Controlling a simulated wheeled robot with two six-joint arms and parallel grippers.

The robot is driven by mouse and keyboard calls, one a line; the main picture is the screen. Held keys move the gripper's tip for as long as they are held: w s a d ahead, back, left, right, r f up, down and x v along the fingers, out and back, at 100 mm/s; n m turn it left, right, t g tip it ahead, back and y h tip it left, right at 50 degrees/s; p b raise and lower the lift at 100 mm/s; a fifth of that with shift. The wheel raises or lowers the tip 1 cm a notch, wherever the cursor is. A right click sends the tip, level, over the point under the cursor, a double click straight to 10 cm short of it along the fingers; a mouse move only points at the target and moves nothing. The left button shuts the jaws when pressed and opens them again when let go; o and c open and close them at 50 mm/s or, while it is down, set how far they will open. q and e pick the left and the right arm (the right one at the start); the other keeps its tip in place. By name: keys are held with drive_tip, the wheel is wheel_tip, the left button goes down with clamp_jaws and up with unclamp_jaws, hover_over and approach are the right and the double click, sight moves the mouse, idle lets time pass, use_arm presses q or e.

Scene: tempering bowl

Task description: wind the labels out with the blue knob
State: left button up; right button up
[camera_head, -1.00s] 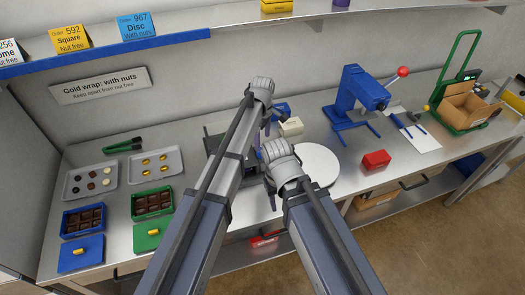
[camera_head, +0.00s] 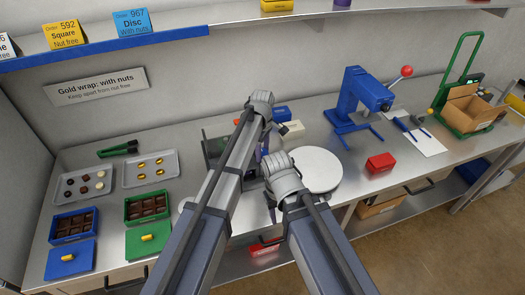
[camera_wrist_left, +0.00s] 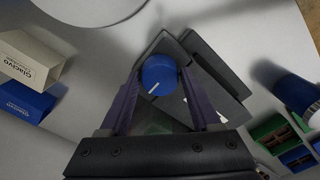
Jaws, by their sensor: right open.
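The blue knob (camera_wrist_left: 158,75) has a white pointer line and sits on a dark grey device (camera_wrist_left: 215,75) in the left wrist view. My left gripper (camera_wrist_left: 160,78) has one purple finger on each side of the knob, and both tips appear to touch it. In the head view the device (camera_head: 213,148) is largely hidden behind my left arm; the knob cannot be made out there. My left gripper (camera_head: 264,142) points down beside it. My right gripper (camera_head: 271,206) is open and empty, low in front of a white round plate (camera_head: 318,170). No label can be clearly made out.
White and blue boxes (camera_head: 293,129) stand behind my grippers. A blue press (camera_head: 355,100) and a red box (camera_head: 381,162) are to the right. Trays (camera_head: 150,170), a blue chocolate box (camera_head: 74,225) and a green one (camera_head: 148,206) fill the left. A shelf (camera_head: 120,50) runs above.

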use_arm(q)
drive_tip(key=c, duration=0.9)
drive_tip(key=shift+c, duration=0.2)
